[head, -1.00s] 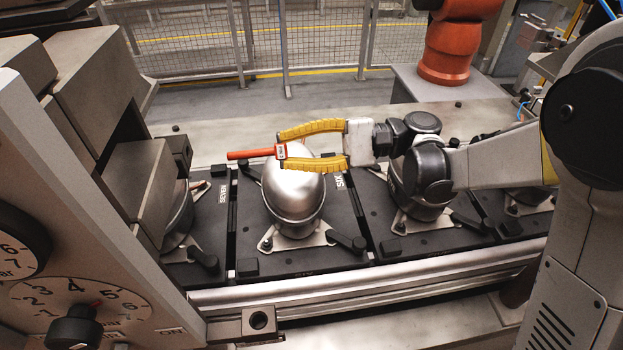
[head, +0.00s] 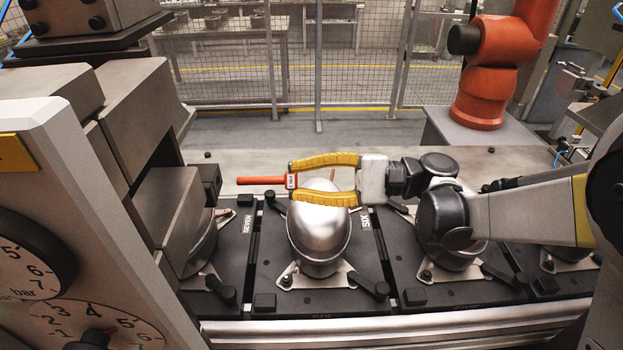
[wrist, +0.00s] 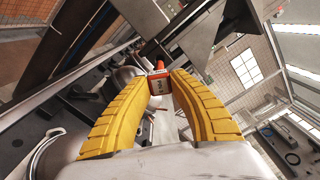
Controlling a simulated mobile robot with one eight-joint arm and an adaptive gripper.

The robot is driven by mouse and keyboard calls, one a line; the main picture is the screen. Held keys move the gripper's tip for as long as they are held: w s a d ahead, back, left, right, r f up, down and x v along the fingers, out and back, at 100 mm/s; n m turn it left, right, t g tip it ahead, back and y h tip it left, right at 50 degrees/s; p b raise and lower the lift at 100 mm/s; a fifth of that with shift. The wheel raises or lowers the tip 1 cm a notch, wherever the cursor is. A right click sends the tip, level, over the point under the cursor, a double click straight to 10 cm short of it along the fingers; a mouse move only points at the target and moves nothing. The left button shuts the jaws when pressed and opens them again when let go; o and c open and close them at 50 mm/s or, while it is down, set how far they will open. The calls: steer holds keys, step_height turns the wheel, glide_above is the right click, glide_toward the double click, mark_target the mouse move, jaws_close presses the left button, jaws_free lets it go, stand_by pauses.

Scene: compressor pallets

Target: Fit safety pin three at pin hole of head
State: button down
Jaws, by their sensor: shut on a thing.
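My gripper (head: 292,180) has two yellow ribbed fingers, shut on the red safety pin (head: 262,180) by its labelled block. The pin lies nearly level, its red rod pointing left, above and behind the silver compressor dome on pallet SIX. In the wrist view the gripper (wrist: 160,84) holds the pin's label block (wrist: 160,83), with most of the rod hidden behind it. The grey machine head (head: 165,215) stands at left, with a dark bracket (head: 206,182) on its side near the rod's tip. A small gap shows between them. I cannot make out the pin hole.
Silver compressor (head: 319,240) stands on black pallet SIX (head: 325,300), just below my gripper. Pallet SEVEN (head: 235,245) is partly under the head. A dial panel (head: 90,310) fills the lower left. An orange robot (head: 485,95) and mesh fence (head: 350,60) stand behind.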

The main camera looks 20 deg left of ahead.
steer(key=shift+x, duration=1.1)
steer(key=x, duration=0.9)
steer(key=shift+a, duration=0.25)
stand_by(3.7)
steer(key=c, duration=1.2)
jaws_free()
steer(key=v, duration=1.2)
steer(key=shift+s, duration=0.1)
